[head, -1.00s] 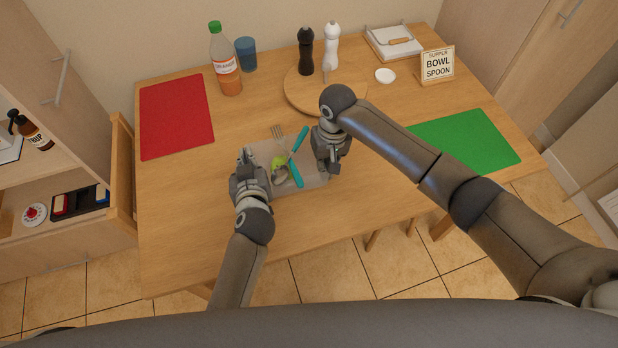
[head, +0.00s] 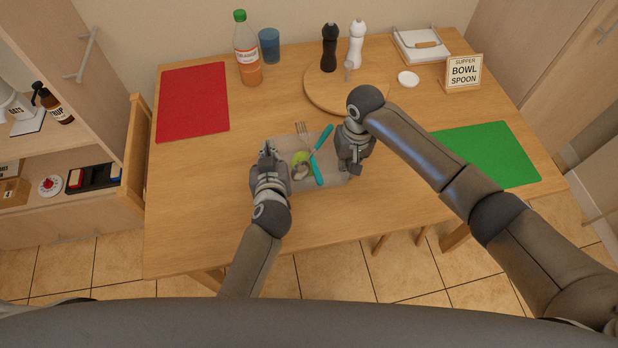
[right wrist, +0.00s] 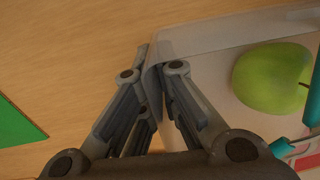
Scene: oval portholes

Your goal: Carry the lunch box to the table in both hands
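The lunch box (head: 328,178) is a shallow, pale grey see-through tray over the middle of the wooden table (head: 200,215). It holds a green apple (right wrist: 272,77), a fork (head: 303,129) and cutlery with teal handles (head: 319,171). My left gripper (head: 267,150) is at its left side and looks shut on that rim, though the contact is small in the head view. My right gripper (right wrist: 157,75) is shut on the right wall, one finger on each side. Whether the box's bottom touches the table, I cannot tell.
A red mat (head: 193,101) lies left and a green mat (head: 488,155) right. Behind are an orange bottle (head: 247,55), a blue cup (head: 269,45), a round board (head: 320,93) with two mills, and a sign (head: 463,72). An open shelf (head: 60,150) stands left.

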